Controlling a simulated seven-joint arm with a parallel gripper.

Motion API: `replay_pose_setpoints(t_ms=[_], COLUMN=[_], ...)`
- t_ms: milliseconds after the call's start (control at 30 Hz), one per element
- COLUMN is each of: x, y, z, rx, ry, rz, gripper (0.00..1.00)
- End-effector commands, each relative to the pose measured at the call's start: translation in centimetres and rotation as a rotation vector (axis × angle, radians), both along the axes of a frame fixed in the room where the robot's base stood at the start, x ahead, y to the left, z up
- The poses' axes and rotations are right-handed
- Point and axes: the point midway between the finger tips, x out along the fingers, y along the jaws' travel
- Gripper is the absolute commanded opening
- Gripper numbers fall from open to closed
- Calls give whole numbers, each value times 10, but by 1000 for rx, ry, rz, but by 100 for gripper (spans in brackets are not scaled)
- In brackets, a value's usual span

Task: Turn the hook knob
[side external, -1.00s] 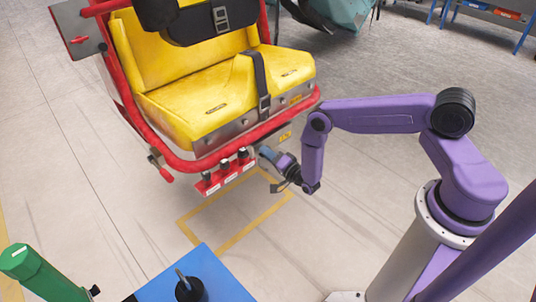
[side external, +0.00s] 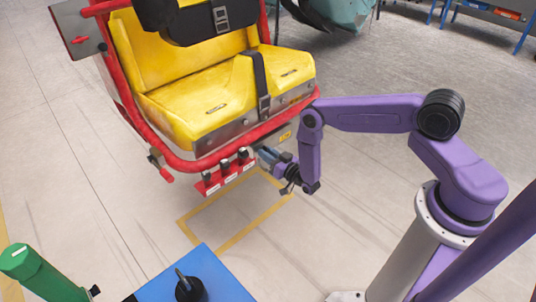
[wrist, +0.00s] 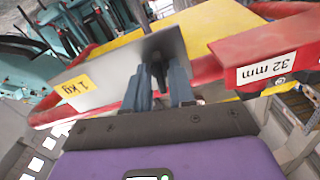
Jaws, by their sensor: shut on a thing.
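My gripper (wrist: 160,88) is shut on a dark knob (wrist: 165,45) in the wrist view. The knob stands in front of a silver plate with a yellow "1 kg" label. The fingers cover part of the knob, so its exact angle is hard to tell. In the side external view my gripper (side external: 264,155) is at the lower front edge of the yellow seat car (side external: 205,95), right of a red bracket with several black-topped knobs (side external: 226,168). The held knob is too small to make out there.
A red tubular frame (side external: 190,163) runs around the seat close to my gripper. A red block labelled "32 mm" (wrist: 262,55) sits to the right in the wrist view. A blue table (side external: 215,275) and a green cylinder (side external: 45,275) stand at the front.

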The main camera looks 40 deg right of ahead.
Motion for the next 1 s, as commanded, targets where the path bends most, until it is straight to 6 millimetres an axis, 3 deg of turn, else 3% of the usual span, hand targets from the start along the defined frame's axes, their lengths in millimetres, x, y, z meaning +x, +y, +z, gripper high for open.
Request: replay_pose_setpoints(t_ms=[1000], x=[-1], y=[0], z=[-1], rx=[-933], ry=[1], rz=[1], gripper=[0])
